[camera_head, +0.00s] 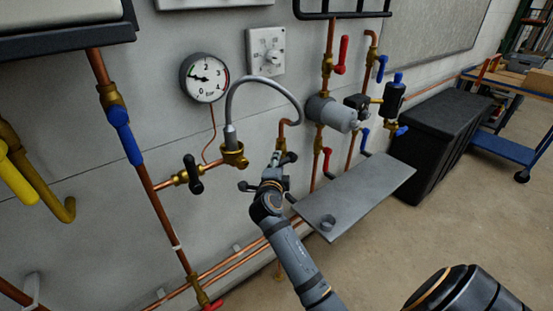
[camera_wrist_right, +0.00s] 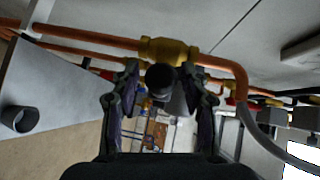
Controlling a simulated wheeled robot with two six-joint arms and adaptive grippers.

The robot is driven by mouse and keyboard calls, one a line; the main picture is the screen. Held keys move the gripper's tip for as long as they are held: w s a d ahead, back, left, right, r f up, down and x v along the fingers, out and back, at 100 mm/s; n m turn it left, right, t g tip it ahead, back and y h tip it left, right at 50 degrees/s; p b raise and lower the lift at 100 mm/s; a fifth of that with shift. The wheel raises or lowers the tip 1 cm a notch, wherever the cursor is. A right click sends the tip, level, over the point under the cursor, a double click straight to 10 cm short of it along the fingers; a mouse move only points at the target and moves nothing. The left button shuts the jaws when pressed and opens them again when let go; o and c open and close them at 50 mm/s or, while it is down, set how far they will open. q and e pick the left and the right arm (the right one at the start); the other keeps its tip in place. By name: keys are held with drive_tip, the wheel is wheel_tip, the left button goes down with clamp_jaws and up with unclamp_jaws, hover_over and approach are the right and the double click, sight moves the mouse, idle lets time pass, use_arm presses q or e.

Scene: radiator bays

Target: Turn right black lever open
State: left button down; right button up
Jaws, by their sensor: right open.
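My right gripper (camera_head: 272,172) is open at the wall pipes, near the copper bend right of the grey hose. In the right wrist view its two fingers (camera_wrist_right: 160,72) stand apart on either side of the round end of the right black lever (camera_wrist_right: 160,78). That lever sits in front of a brass valve body (camera_wrist_right: 168,50) on a copper pipe. I cannot tell whether the fingers touch it. In the head view the gripper largely hides this valve. Another black lever (camera_head: 194,174) is on the left brass valve. My left gripper is not in view.
A grey hose (camera_head: 262,82) arches above the valves. A pressure gauge (camera_head: 205,78) hangs on the wall. A grey shelf (camera_head: 360,190) with a small cup (camera_head: 327,222) is close on the right. Red and blue levers and a black box (camera_head: 440,140) lie farther right.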

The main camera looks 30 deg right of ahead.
drive_tip(key=shift+s+a, duration=0.1)
drive_tip(key=shift+c, duration=0.5)
clamp_jaws()
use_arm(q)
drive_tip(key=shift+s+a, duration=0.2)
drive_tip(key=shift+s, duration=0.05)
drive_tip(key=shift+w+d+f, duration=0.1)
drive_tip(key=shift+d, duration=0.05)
